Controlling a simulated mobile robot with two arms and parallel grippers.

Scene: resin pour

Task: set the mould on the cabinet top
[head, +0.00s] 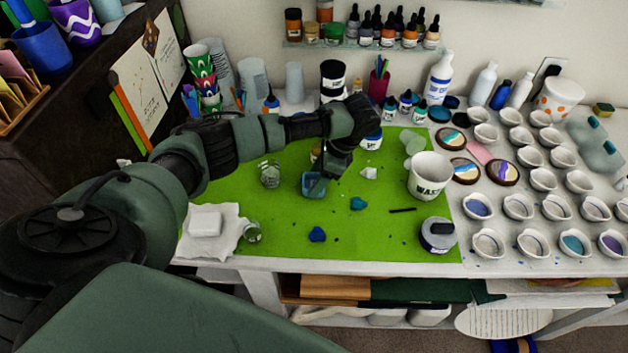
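A small square blue mould (309,190) is on or just above the green mat (380,235), near the middle of the table. My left gripper (321,183) reaches down over the mould from above, with its fingertips at the mould's right side. The fingers partly hide the mould, and I cannot tell whether they are closed on its wall. The dark wooden cabinet (95,85) stands at the far left, and only part of its top shows, with cups and a box of sorted sheets on it. My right gripper is not in view.
A white waste cup (429,177), a grey-lidded jar (438,235) and a clear glass cup (269,174) stand around the mat. Blue blobs lie in front of the mould. Several small white cups fill the table's right side. Bottles and stacked cups line the back.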

